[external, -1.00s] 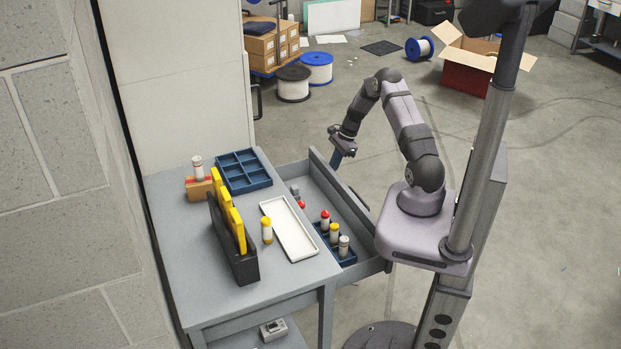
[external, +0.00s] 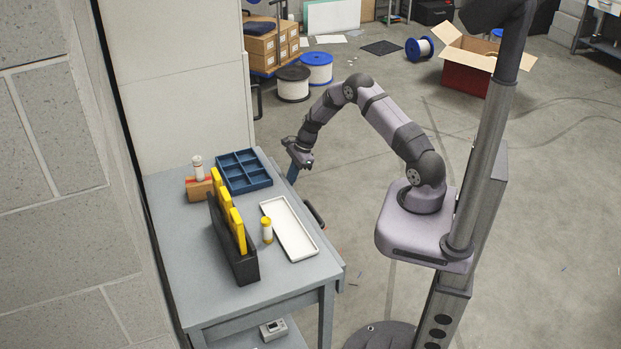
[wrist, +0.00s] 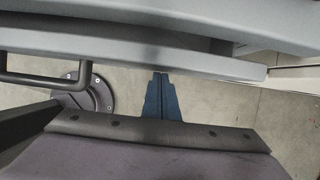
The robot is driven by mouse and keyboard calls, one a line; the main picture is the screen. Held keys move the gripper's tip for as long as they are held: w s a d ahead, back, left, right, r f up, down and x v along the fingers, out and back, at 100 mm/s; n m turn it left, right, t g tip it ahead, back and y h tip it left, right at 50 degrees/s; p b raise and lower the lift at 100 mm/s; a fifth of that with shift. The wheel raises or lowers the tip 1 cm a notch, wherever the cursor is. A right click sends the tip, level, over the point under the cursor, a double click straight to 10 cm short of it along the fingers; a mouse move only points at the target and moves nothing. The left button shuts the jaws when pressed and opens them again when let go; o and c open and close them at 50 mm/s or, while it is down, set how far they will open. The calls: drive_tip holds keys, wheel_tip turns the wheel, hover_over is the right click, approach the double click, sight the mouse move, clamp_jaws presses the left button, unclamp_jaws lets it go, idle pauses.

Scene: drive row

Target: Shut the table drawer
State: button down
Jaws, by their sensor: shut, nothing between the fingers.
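In the wrist view the grey drawer front (wrist: 150,58) crosses below the tabletop edge, with the handle (wrist: 45,82) at left.
The floor between table and my base is clear.

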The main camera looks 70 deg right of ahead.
drive_tip(key=w+a, duration=0.2)
drive_tip(key=a, duration=0.1)
drive_tip(key=shift+w, duration=0.4)
drive_tip(key=shift+w+r, duration=0.1)
drive_tip(key=shift+w+a, duration=0.1)
drive_tip(key=shift+s+d, duration=0.4)
drive_tip(key=shift+d, duration=0.05)
drive_tip(key=s+d+r+b, duration=0.1)
drive_tip(key=s+d+r, duration=0.4)
drive_tip(key=r, duration=0.4)
drive_tip(key=shift+s, duration=0.15)
